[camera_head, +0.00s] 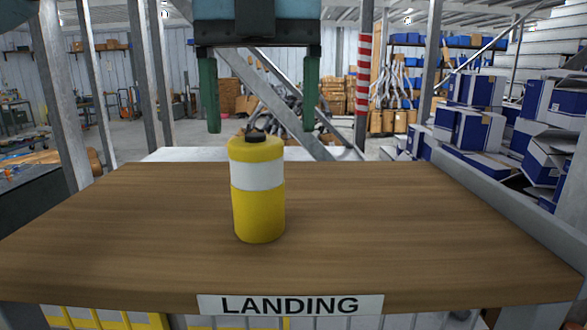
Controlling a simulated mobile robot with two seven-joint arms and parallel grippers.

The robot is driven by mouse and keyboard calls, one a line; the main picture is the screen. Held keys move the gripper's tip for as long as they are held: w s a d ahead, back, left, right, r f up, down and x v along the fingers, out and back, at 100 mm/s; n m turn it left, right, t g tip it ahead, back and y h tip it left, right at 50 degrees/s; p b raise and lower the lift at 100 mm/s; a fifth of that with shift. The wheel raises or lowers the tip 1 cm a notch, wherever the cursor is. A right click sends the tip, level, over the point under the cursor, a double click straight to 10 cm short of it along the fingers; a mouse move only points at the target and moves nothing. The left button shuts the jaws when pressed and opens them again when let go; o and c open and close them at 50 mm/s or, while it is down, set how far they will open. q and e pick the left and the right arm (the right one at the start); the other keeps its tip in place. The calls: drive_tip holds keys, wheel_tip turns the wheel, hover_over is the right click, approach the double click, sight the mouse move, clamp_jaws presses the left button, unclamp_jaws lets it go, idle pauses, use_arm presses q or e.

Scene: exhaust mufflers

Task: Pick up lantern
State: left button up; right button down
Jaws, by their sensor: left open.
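The lantern (258,212) is a yellow cylinder with a white band and a black cap. It stands upright on the wooden table (400,230), a little left of the picture's middle. My left gripper (260,128) hangs at the top middle with two green fingers pointing down. The fingers are spread wide apart with nothing between them. In the picture their tips are just above the lantern's cap, one on each side; how far apart in depth I cannot tell. My right gripper is not in view.
A white LANDING sign (290,305) is on the table's front edge. Blue and white boxes (475,130) are piled at the right, and a grey post (62,95) rises at the left. The tabletop around the lantern is bare.

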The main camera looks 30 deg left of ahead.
sight(260, 135)
use_arm(q)
drive_tip(key=shift+w, duration=0.3)
drive_tip(key=shift+s+f, duration=0.1)
drive_tip(key=shift+s, duration=0.15)
drive_tip(key=shift+s+f, duration=0.1)
drive_tip(key=shift+f, duration=1.1)
drive_tip(key=shift+s+f, duration=0.1)
drive_tip(key=shift+f, duration=0.2)
drive_tip(key=f, duration=0.3)
drive_tip(key=shift+s+a+f, duration=0.1)
drive_tip(key=shift+s+f, duration=0.3)
drive_tip(key=shift+f, duration=0.3)
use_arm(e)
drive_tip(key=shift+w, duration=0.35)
